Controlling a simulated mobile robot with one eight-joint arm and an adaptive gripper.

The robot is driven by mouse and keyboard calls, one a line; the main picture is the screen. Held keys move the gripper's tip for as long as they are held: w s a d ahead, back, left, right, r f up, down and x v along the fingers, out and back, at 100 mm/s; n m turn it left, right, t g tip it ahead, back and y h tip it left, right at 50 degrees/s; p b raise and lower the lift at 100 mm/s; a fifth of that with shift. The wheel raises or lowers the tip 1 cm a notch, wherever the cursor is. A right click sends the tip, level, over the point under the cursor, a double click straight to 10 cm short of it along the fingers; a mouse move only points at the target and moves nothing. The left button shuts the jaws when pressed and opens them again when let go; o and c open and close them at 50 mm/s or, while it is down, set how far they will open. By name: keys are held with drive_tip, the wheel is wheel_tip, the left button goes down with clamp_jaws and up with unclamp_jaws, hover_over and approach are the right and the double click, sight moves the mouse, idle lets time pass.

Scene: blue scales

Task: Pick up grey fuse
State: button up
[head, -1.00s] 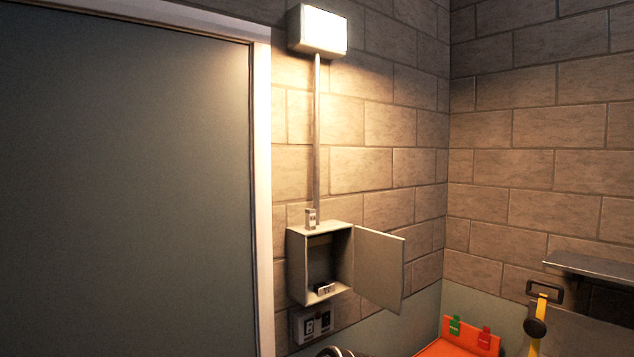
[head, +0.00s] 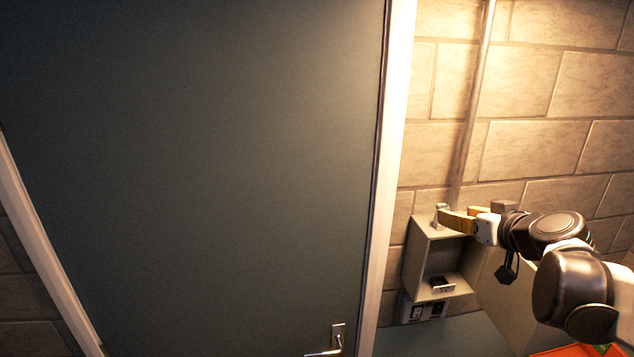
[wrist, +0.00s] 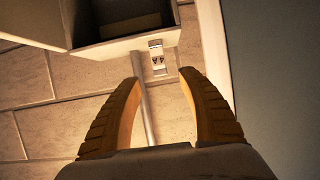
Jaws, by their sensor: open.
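A small grey block with dark marks on its face, which looks like the grey fuse (wrist: 157,58), is on top of the open wall box (head: 420,262), beside the pipe. In the head view the fuse (head: 438,212) is partly hidden by my finger. My gripper (wrist: 161,78) is open and empty, with its two yellow ribbed fingers pointing at the fuse. In the wrist view the fuse lies just beyond the fingertips, about midway between them. In the head view my gripper (head: 460,216) is at the box's top edge.
Another small grey piece with a dark face (head: 442,285) lies inside the box. The box door (head: 506,300) hangs open to the right, below my arm. A socket panel (head: 420,312) is under the box. A large grey door (head: 220,170) stands left of it.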

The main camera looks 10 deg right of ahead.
sight(443, 207)
drive_tip(key=p+x, duration=0.1)
drive_tip(key=x, duration=0.6)
drive_tip(key=shift+w+f, duration=0.1)
drive_tip(key=shift+w, duration=0.15)
drive_tip(key=shift+s, duration=0.2)
clamp_jaws()
